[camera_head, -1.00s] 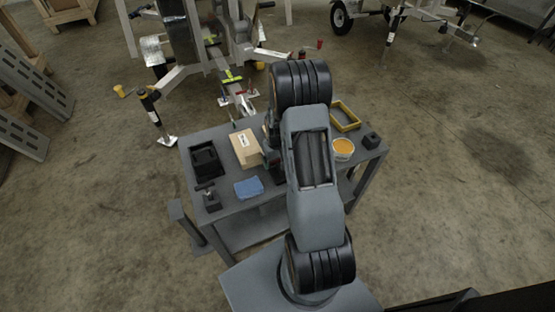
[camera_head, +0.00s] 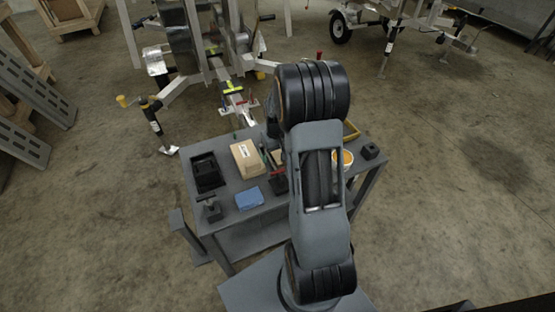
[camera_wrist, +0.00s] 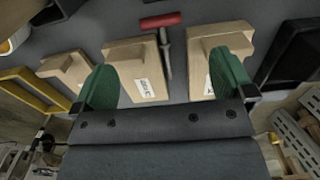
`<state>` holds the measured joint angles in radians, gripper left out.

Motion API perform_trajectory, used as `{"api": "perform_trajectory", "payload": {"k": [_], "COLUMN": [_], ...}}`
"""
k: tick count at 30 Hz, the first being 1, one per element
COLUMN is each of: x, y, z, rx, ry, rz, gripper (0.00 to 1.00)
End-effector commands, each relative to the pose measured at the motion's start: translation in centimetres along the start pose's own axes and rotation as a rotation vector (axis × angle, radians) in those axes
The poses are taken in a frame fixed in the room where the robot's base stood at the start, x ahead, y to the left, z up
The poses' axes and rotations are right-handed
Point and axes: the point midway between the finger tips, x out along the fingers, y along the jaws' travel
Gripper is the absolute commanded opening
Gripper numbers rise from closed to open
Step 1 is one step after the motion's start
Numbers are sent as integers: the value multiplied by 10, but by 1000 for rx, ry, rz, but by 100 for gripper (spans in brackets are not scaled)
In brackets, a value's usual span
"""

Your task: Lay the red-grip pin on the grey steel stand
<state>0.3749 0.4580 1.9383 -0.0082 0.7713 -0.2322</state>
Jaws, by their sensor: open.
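The red-grip pin (camera_wrist: 161,20) lies at the top middle of the wrist view, its grey shaft running between two cardboard blocks. In the head view its red grip (camera_head: 276,171) shows on the grey table, just left of my arm. My gripper (camera_wrist: 164,78) has two green fingers spread wide, with nothing held between them. The pin's shaft lines up with the gap between the fingers; the red grip is beyond the fingertips. A grey upright post with a flat top (camera_head: 178,220) stands left of the table; I cannot tell whether it is the steel stand.
The table (camera_head: 228,183) carries a black tray (camera_head: 206,171), a carton (camera_head: 247,158), a blue cloth (camera_head: 249,198), and a small dark block (camera_head: 371,150). A yellow frame (camera_wrist: 36,90) is at the left of the wrist view. Trailers stand behind the table.

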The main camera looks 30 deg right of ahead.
Motion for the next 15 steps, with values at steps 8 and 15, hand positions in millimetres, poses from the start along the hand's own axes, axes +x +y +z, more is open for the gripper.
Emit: {"api": "perform_trajectory", "payload": {"k": [8,15], "x": [-40,-110], "y": [-14,-75], "z": [7,62], "rx": [-12,-62], "ry": [26,132], "rz": [6,14], "gripper": [100,100]}}
